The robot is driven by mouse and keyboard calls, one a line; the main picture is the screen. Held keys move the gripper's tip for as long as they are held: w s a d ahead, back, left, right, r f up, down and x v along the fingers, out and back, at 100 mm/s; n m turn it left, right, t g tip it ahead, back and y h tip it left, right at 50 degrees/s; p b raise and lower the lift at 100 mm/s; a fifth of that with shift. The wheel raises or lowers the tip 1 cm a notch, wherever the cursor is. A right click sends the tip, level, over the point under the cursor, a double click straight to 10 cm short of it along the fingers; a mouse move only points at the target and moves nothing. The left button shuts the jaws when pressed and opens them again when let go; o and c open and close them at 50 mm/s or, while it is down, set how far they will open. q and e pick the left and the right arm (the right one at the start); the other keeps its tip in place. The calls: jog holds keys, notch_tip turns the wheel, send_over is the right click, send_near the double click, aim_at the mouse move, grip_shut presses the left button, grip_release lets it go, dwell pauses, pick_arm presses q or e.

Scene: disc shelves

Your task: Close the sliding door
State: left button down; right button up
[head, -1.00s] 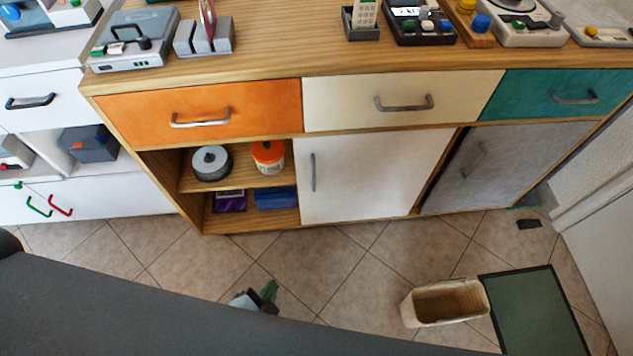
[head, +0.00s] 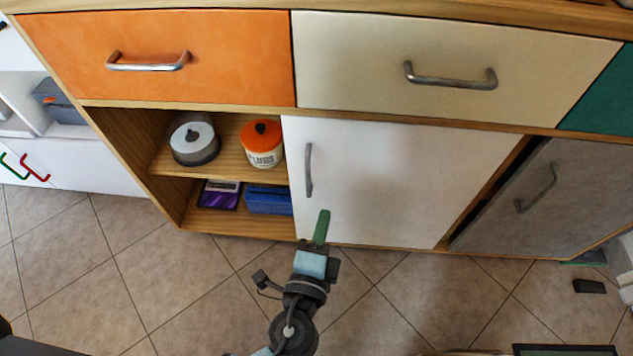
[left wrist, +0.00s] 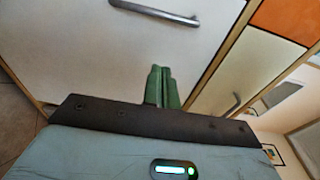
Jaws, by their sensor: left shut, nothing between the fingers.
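The white sliding door (head: 385,185) covers the middle of the cabinet's lower part, and the left compartment is uncovered. Its grey upright handle (head: 309,170) is near the door's left edge. The door (left wrist: 85,45) and its handle (left wrist: 153,13) also show in the left wrist view. My left gripper (head: 323,214) has green fingers, shut and empty. It appears in front of the door's lower left part, below and slightly right of the handle. The closed fingers (left wrist: 161,72) show in the left wrist view. I cannot tell whether they touch the door. My right gripper is not in view.
A disc spindle (head: 194,140) and an orange-lidded tub (head: 262,143) stand on the left compartment's shelf. A blue box (head: 268,199) and a purple box (head: 219,195) lie below. A grey door (head: 520,195) is at right. The tiled floor (head: 180,285) in front is mostly clear.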

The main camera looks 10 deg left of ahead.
pick_arm(q)
send_near(321, 160)
jog(key=w+d, duration=0.4)
jog(key=shift+w+d+f, duration=0.1)
jog(key=shift+w+d, duration=0.15)
jog(key=shift+w, duration=0.1)
jog(key=shift+a, duration=1.25)
jog(key=shift+s+a, duration=0.15)
jog(key=shift+a, duration=0.5)
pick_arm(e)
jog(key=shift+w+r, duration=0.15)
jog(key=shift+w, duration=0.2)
pick_arm(q)
jog(key=shift+a, duration=0.15)
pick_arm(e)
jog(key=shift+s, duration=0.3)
